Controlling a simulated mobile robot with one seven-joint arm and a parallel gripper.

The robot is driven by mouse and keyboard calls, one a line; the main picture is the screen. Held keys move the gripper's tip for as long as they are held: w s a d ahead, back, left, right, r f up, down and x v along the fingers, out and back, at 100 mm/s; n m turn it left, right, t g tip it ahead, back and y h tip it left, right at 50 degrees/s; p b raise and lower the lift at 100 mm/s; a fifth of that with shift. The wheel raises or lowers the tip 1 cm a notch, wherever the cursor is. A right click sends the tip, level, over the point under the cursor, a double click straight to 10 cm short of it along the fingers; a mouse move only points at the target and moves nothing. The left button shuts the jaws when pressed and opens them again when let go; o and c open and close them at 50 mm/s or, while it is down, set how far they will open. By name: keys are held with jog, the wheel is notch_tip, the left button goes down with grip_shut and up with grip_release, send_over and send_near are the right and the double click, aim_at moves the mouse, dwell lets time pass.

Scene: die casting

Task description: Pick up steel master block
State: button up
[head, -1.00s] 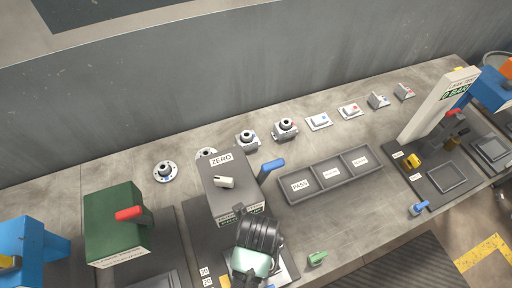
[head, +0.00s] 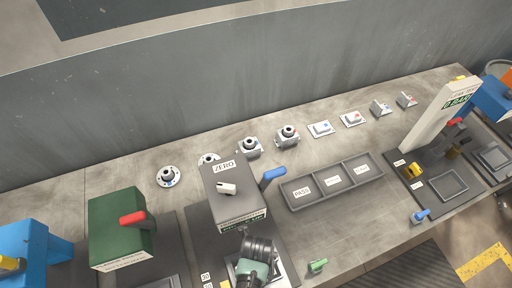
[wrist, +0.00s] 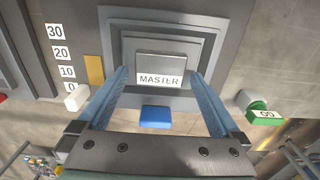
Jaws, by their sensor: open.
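The steel master block is a grey block (wrist: 160,66) with a white MASTER label on its front. In the wrist view it sits on a stepped grey plate (wrist: 117,30) of the gauge station. My gripper (wrist: 160,76) is open, with one blue finger to the left and one to the right of the block, and nothing is held. I cannot tell whether the fingers touch it. In the head view my arm covers the block, and my fingers are cut off at the bottom edge.
The grey ZERO gauge (head: 235,195) with a blue lever (head: 273,174) stands behind my arm. A sorting tray (head: 312,203) is to the right.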

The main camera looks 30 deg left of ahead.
jog(key=shift+f, duration=0.5)
jog(key=shift+w+r, duration=0.1)
grip_shut()
